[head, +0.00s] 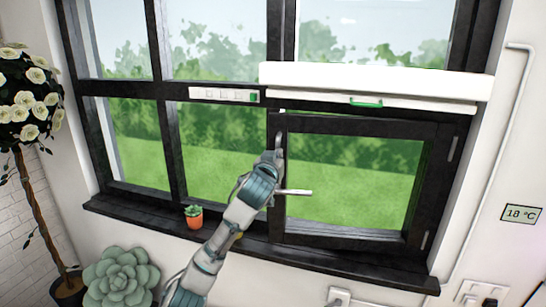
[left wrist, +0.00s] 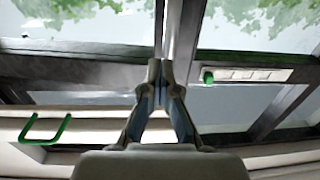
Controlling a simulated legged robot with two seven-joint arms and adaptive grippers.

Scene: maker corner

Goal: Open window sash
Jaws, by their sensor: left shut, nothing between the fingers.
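The window sash (head: 355,127) is the dark-framed lower right pane, with green lawn behind its glass. Its hinges show on the right side. A silver lever handle (head: 297,192) sticks out to the right from its left stile. The sash looks at most slightly ajar; I cannot tell for sure. My left gripper (head: 279,137) is at the upper part of the sash's left stile, above the handle. Its fingers are shut and empty, also in the left wrist view (left wrist: 160,68), in front of the dark window post (left wrist: 178,45). Whether they touch the frame is unclear. My right gripper is out of view.
A white roller blind (head: 375,80) with a green pull (head: 366,102) hangs just above the sash. A white strip with a green end (head: 222,95) is on the crossbar. A small potted succulent (head: 194,216) stands on the dark sill (head: 330,266). A white-flowered tree (head: 30,95) is at left.

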